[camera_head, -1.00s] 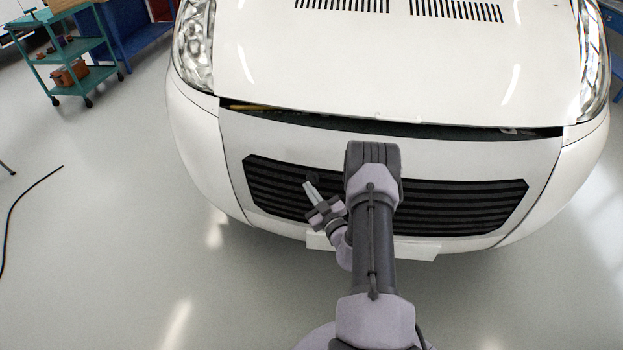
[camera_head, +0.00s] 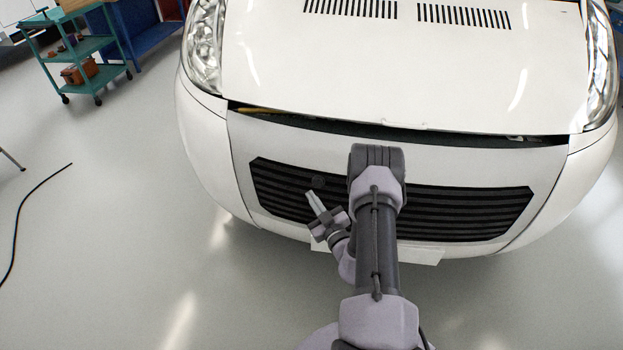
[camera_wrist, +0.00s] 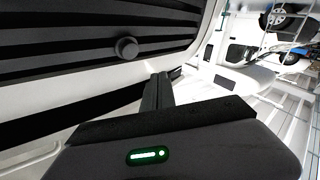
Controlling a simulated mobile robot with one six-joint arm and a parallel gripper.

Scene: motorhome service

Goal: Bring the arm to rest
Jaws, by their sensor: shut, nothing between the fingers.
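My gripper (camera_head: 313,200) is in front of the black front grille (camera_head: 470,210) of a white motorhome, left of my arm's forearm in the head view. Its fingers are shut with nothing between them. In the wrist view the closed fingers (camera_wrist: 158,88) point toward the vehicle's front, near a round dark knob (camera_wrist: 126,48) on the grille. Whether the fingertips touch anything cannot be told, but they look apart from the knob. My arm is bent, with its elbow raised before the grille.
The white hood (camera_head: 400,70) sits slightly raised, with a dark gap along its front edge. A green trolley (camera_head: 85,60) stands at the back left. A black cable (camera_head: 28,200) lies on the floor at left. The floor between is clear.

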